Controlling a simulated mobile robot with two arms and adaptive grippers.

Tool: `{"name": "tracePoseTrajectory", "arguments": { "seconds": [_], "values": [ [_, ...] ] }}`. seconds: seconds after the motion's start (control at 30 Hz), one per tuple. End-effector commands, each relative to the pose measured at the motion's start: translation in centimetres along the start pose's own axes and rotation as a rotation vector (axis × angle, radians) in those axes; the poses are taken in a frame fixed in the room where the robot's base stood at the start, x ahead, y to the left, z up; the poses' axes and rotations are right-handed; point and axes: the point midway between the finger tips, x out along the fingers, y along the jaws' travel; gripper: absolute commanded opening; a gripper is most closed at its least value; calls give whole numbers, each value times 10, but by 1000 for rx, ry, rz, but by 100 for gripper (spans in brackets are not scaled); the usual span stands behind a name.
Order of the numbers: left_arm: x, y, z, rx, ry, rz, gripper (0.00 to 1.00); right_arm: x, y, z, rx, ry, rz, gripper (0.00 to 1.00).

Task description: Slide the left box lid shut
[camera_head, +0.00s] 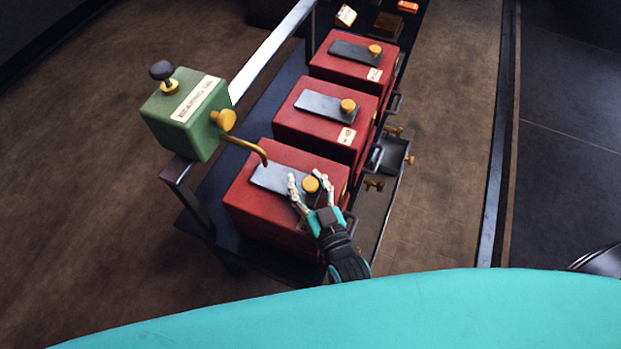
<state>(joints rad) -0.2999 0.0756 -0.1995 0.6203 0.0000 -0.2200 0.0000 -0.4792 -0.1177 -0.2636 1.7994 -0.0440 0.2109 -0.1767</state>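Three red boxes stand in a row on a dark cart. The nearest red box (252,205) has a grey metal lid plate (271,179) on top, with a round brass knob (311,185) at its right end. My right gripper (305,175) is over this box, with its two fingers spread on either side of the knob. A gap shows between the left finger and the knob; contact with the right finger is unclear. The gripper hides the box's right front part, including any label. My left gripper is not in view.
The middle box (293,127) and far box (325,67) have similar plates and knobs. A green oil tank (186,117) stands left, its brass spout (248,147) reaching over the nearest box's back edge. Open floor (445,150) lies right of the cart.

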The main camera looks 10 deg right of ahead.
Motion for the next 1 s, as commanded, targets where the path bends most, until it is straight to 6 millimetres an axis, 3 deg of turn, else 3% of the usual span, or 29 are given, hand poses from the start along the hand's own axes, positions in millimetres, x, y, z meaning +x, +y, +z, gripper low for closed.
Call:
{"name": "tracePoseTrajectory", "arguments": {
  "seconds": [0.13,0.47,1.0],
  "values": [
    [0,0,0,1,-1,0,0,-1,0,2,0,-4,-1,57],
    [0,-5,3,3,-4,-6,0,-5,2,1,-2,-2,2,57],
    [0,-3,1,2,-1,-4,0,-105,0,2,-1,-6,-1,57]
  ]
}}
